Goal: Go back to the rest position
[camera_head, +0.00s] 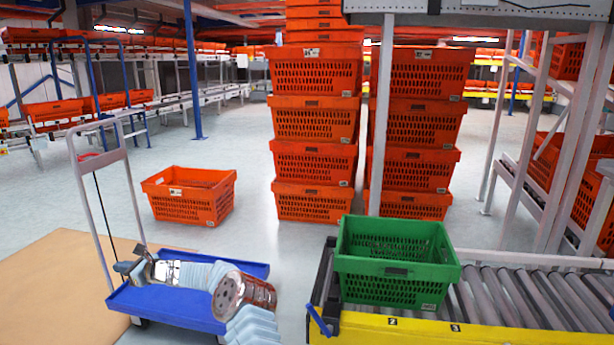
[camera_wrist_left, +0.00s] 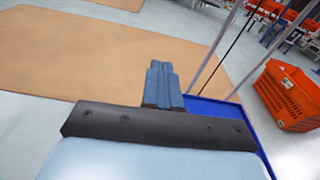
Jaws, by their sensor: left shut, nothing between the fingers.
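My left gripper (camera_head: 130,268) is at the left in the head view, above the left end of the blue cart platform (camera_head: 190,313). In the left wrist view its two blue fingers (camera_wrist_left: 162,85) are pressed together with nothing between them. The platform edge shows behind them there. My left arm runs from the lower middle of the head view out to the left over the cart. My right gripper is in neither view.
A green crate (camera_head: 392,262) sits on the roller conveyor (camera_head: 500,290) at the right. Orange totes stand in tall stacks (camera_head: 315,120) behind. A single orange tote (camera_head: 188,195) is on the floor past the cart. The cart's grey handle (camera_head: 108,215) rises beside my left gripper.

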